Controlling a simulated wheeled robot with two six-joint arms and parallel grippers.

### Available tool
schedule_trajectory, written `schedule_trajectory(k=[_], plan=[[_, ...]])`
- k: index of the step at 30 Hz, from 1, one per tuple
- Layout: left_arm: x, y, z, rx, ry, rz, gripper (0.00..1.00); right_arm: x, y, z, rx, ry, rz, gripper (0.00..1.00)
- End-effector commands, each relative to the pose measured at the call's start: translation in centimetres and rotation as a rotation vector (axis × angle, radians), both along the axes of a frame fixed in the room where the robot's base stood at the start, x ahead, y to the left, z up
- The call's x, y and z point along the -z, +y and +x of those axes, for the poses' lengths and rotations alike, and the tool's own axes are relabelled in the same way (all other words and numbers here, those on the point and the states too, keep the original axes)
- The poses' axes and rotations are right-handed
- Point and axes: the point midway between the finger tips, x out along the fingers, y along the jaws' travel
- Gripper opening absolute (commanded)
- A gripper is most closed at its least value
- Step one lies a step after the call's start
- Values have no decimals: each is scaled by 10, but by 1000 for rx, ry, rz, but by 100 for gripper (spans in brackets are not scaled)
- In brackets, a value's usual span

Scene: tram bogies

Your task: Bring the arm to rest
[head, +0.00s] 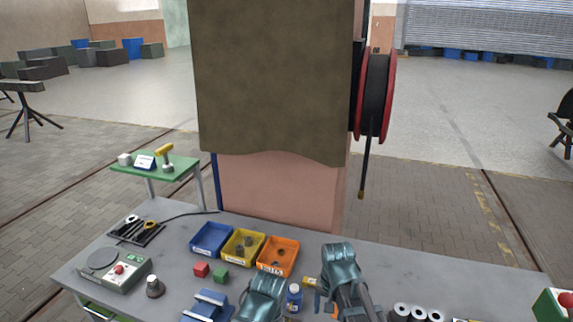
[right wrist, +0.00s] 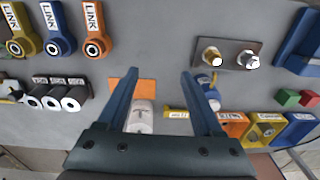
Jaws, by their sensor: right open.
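My right arm (head: 341,265) shows at the bottom middle of the head view, over the workbench (head: 180,257). In the right wrist view my right gripper (right wrist: 158,78) is open, its two blue fingers apart over the bench. A pale cylinder (right wrist: 140,117) and an orange plate (right wrist: 145,86) show between or just beyond the fingers; nothing is seen clamped. A teal part of my left arm (head: 261,296) shows at the bottom edge of the head view; its gripper fingers are not seen.
Blue (head: 210,238), yellow (head: 243,245) and orange (head: 278,255) bins stand behind the arms. A small blue bottle (head: 293,297) stands between the arms. LINK parts (right wrist: 52,28), white rolls (right wrist: 73,98) and a plate with two studs (right wrist: 228,55) lie around the right gripper.

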Motion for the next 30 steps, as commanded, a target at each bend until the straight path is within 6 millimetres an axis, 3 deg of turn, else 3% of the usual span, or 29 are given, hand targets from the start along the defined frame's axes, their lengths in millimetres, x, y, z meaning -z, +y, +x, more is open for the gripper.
schedule_trajectory(k=[3,13,15,30], plan=[[0,0,0,0,0,0,0,0,-19,-17,-102,-8,-6,68],[0,0,0,0,0,0,0,0,-56,-51,-349,-28,-26,68],[17,0,0,1,0,0,0,17,-40,-51,-384,-13,-31,68],[90,0,0,10,0,2,0,90,39,-92,-615,78,-96,68]])
